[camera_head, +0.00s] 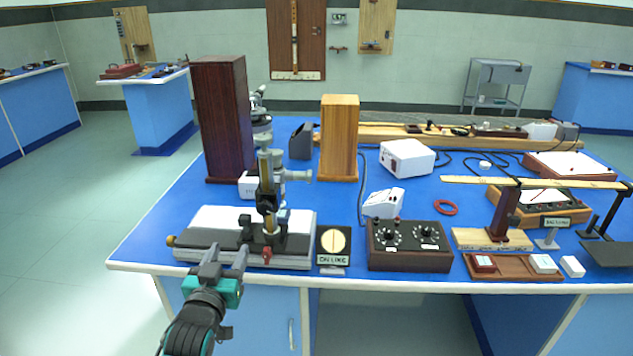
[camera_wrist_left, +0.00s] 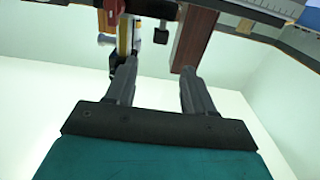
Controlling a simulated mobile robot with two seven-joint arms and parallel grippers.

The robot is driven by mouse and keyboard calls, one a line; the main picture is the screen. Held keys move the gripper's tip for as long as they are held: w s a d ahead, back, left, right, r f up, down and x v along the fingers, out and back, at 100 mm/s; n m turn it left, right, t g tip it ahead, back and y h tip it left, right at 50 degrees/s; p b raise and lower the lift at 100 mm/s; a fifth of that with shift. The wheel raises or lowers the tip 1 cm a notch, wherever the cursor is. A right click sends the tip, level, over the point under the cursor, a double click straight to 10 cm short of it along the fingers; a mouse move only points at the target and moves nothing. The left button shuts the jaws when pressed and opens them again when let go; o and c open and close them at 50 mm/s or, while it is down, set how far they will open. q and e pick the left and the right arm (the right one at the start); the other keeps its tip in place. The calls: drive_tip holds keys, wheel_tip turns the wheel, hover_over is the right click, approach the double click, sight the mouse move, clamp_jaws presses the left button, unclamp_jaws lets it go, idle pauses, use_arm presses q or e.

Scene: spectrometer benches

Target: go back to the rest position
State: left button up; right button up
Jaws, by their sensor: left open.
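My left gripper (camera_head: 226,256) is in front of the blue bench (camera_head: 165,240), at its near left edge, close to the base of a travelling microscope (camera_head: 268,200). Its two fingers are apart and nothing is between them. In the left wrist view the gripper (camera_wrist_left: 154,80) also shows open, with the fingers pointing up past the instrument's parts. I cannot tell whether the fingers touch the microscope base. My right gripper is not in either view.
Behind the microscope stand a tall dark wooden box (camera_head: 224,120) and a lighter wooden box (camera_head: 339,138). A dial box (camera_head: 409,246) and an ON/LINE-type sign plate (camera_head: 333,244) sit at the front edge. Open floor (camera_head: 70,240) lies to the left.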

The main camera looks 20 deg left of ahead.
use_arm(q)
drive_tip(key=s+d+f+m+g+h, duration=0.2)
drive_tip(key=s+d+f+g+h, duration=0.1)
drive_tip(key=s+d+f, duration=0.4)
drive_tip(key=s+d+f+m+g+h, duration=0.3)
drive_tip(key=s+d+f, duration=0.4)
drive_tip(key=s, duration=0.5)
drive_tip(key=shift+s+d+f+g, duration=0.25)
drive_tip(key=shift+d+f+g, duration=0.15)
drive_tip(key=shift+f, duration=0.55)
drive_tip(key=shift+a, duration=0.1)
